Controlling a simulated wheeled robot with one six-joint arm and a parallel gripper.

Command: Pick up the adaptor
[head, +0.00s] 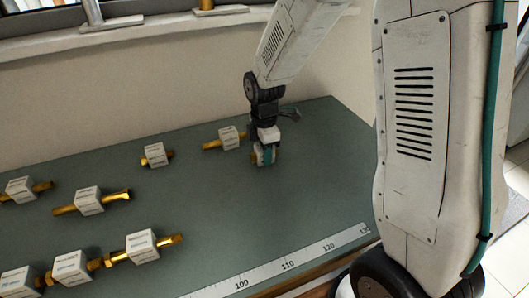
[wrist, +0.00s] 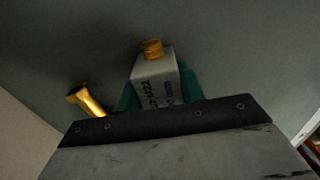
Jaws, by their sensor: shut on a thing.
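My gripper (head: 264,155) is over the far right part of the green bench top. In the wrist view my gripper (wrist: 160,92) has its teal fingers shut on either side of a white label block with a brass end, which I take as the adaptor (wrist: 153,72). Print on the block is too blurred to read. In the head view the fingers mostly hide the held piece, and I cannot tell whether it touches the bench.
Similar brass fittings with white blocks lie to the left, the nearest being one fitting (head: 229,138) and a shorter one (head: 155,155). A brass end (wrist: 86,99) shows left of my gripper. A ruler strip (head: 290,266) runs along the front edge. The bench's right part is clear.

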